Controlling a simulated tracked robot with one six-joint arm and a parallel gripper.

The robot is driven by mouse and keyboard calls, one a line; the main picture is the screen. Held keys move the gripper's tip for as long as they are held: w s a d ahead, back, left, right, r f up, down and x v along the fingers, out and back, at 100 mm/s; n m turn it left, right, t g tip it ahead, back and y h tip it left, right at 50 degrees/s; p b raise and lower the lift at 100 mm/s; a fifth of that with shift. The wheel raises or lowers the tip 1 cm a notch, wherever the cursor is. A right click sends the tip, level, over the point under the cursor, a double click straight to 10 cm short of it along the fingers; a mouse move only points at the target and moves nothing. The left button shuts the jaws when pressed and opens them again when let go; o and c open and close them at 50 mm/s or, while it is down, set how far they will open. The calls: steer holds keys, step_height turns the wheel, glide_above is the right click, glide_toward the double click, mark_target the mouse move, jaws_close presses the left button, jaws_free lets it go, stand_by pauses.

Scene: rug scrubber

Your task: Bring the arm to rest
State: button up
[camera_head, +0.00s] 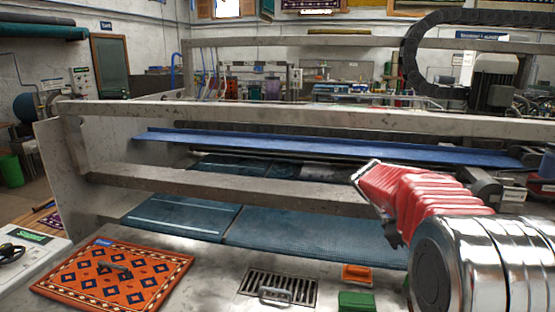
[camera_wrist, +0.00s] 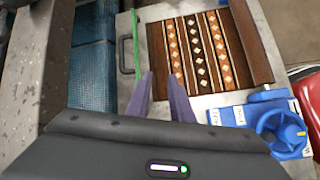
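My arm with its red bellows (camera_head: 425,195) and silver drum-like section reaches in from the right in the head view, over the machine's front. I cannot clearly make out the fingers there. In the wrist view my gripper (camera_wrist: 160,75) shows two purple-grey fingers with a gap between them and nothing held. Below the fingers is a grey surface with a brown striped rug (camera_wrist: 198,50) patterned with diamonds. The fingertips look close to the rug's left edge in the picture; their height above it is unclear.
A drain grate (camera_head: 279,287), an orange block (camera_head: 357,274) and a green block (camera_head: 356,301) are near the front. Steel beams (camera_head: 230,188) cross the machine. A blue handwheel (camera_wrist: 283,133) is at right.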

steer(key=s+a+m+t+y, duration=0.3)
steer(key=s+a+m+y, duration=0.1)
steer(key=s+a, duration=0.6)
steer(key=s+a+f+m+t+y, duration=0.1)
steer(key=s+a+m+t+y, duration=0.2)
steer(key=s+a+m, duration=0.4)
steer(key=s+a+y, duration=0.1)
steer(key=s+a, duration=0.3)
steer(key=s, duration=0.5)
steer(key=shift+s+a+m+t, duration=0.2)
steer(key=shift+m+t, duration=0.1)
steer(key=shift+t, duration=0.1)
stand_by(0.4)
steer(key=shift+c, duration=0.3)
stand_by(0.8)
